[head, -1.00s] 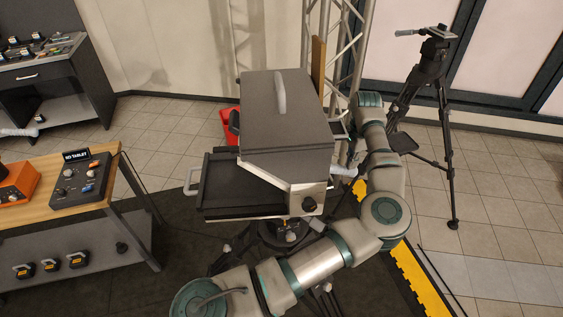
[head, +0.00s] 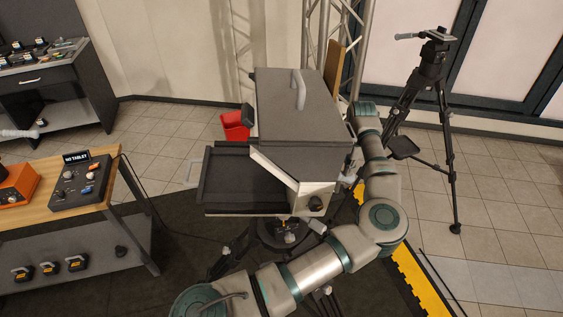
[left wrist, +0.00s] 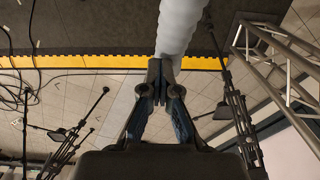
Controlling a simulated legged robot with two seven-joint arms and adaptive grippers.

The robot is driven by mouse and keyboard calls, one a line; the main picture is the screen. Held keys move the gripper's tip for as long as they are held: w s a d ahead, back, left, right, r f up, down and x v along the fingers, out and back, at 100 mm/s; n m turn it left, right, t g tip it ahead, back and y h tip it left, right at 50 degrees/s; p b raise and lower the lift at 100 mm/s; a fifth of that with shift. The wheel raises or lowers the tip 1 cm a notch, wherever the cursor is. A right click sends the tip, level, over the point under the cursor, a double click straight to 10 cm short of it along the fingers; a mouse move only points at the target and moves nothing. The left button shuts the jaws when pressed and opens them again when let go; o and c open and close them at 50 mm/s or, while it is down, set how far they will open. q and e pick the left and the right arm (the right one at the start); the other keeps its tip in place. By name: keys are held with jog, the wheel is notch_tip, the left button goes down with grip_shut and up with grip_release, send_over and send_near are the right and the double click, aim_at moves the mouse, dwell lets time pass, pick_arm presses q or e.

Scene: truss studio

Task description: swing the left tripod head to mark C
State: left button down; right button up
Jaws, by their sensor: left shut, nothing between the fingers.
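The left tripod head (head: 285,233) is partly visible under a large grey hooded rig (head: 300,115) with a dark flat tray on its left side. My left arm crosses the bottom of the head view and bends up along the rig's right side; its fingers are hidden there. In the left wrist view my left gripper (left wrist: 161,72) is shut and empty. A pale ribbed handle (left wrist: 178,25) extends up from right at its fingertips; I cannot tell whether they touch. Mark C is not readable in either view. My right gripper is not in view.
A second tripod (head: 430,75) stands at the right. A metal truss (head: 320,40) rises behind the rig, near a red bin (head: 235,126). A wooden-topped table (head: 110,200) with a control box (head: 84,180) stands left. A yellow strip (head: 425,283) lies on the floor at right.

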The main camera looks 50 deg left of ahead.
pick_arm(q)
jog(key=shift+a+f, duration=0.45)
jog(key=shift+f, duration=0.4)
jog(key=shift+w+a+f, duration=0.1)
jog(key=shift+w+a, duration=0.15)
jog(key=shift+a, duration=0.2)
jog(key=shift+w+a+f+p, duration=0.2)
jog(key=shift+w+a+p, duration=0.15)
jog(key=shift+a, duration=0.35)
jog(key=shift+s+a+r, duration=0.1)
jog(key=shift+a, duration=0.4)
jog(key=shift+s+a+r+p, duration=0.15)
jog(key=shift+s+a, duration=0.1)
jog(key=shift+a, duration=0.3)
jog(key=shift+s+a+r+p, duration=0.15)
jog(key=shift+s+a, duration=0.05)
jog(key=shift+a, duration=0.35)
